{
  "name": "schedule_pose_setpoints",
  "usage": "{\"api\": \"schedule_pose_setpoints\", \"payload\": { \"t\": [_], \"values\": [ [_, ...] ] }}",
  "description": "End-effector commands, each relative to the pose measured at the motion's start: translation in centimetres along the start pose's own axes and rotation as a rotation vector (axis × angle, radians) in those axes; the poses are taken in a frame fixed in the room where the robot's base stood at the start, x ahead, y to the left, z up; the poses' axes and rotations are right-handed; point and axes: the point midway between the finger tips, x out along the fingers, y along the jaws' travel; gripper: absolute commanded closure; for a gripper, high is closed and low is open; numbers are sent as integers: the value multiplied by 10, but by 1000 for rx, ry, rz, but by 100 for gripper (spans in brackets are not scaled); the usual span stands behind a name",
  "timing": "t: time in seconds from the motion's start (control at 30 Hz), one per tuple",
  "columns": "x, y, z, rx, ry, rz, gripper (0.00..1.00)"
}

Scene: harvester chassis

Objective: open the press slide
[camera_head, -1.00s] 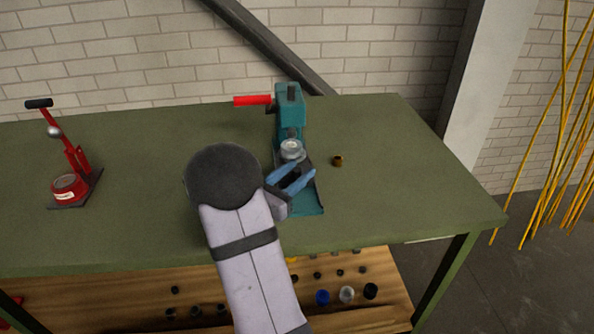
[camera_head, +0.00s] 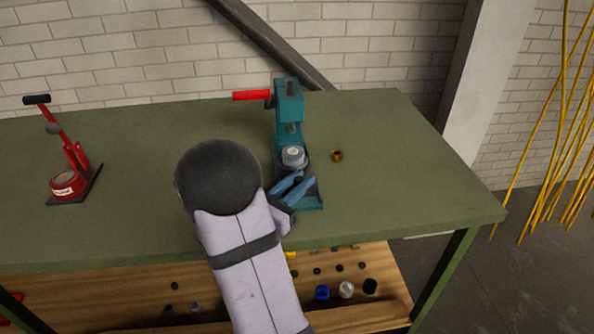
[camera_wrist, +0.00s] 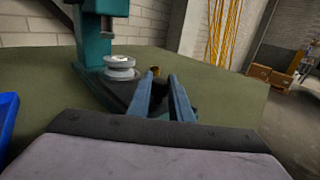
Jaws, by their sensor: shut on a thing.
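The teal press (camera_head: 289,105) with a red lever (camera_head: 251,95) stands on the green bench. Its dark slide carries a silver round die (camera_head: 293,157), which sits forward of the press column. In the wrist view the die (camera_wrist: 120,68) shows left of my fingers. My gripper (camera_head: 293,186) has blue fingers at the front part of the slide. In the wrist view my gripper (camera_wrist: 162,95) is shut on a small dark slide knob (camera_wrist: 159,91), partly hidden between the fingers.
A small brass part (camera_head: 337,156) lies on the bench (camera_head: 400,180) right of the press. A red hand press (camera_head: 70,170) stands at the far left. A blue bin edge (camera_wrist: 6,122) shows at the left of the wrist view. Small parts lie on the shelf below.

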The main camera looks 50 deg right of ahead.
Motion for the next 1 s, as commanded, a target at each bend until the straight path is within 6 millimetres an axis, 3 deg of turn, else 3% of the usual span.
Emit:
{"api": "schedule_pose_setpoints", "payload": {
  "t": [0.1, 0.3, 0.77, 0.8, 0.87, 1.0],
  "values": [
    [-20, -19, 4, -7, 6, 3, 100],
    [-35, -33, 2, -5, 8, 2, 100],
    [-40, -39, -1, 0, 1, 3, 100],
    [-40, -39, 0, 0, 1, 3, 79],
    [-40, -39, 0, 0, 1, 3, 64],
    [-40, -40, 0, 0, 0, 2, 62]
  ]
}}
